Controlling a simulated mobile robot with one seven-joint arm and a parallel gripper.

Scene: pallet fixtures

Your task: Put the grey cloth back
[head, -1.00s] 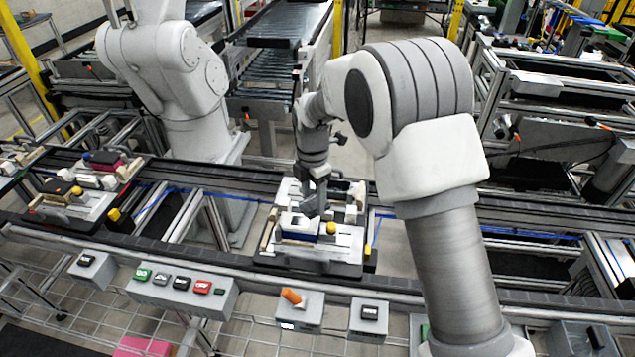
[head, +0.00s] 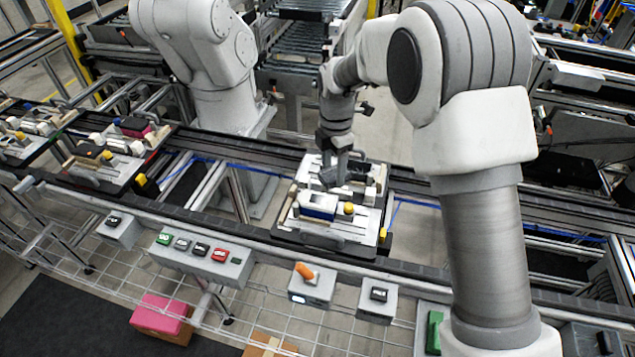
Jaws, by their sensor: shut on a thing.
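My gripper (head: 338,172) is over the pallet fixture (head: 310,237) on the conveyor, just behind a white and blue block (head: 319,203). It is shut on a small dark grey piece (head: 328,178), which looks like the grey cloth. The piece is small in this view, and its edges blend with the gripper fingers. I cannot tell whether it touches the fixture.
A yellow knob (head: 349,208) stands beside the block. Another loaded fixture (head: 108,170) sits to the left on the conveyor. Control boxes (head: 202,257) line the front rail, one with an orange switch (head: 304,270). A pink box (head: 162,312) lies below.

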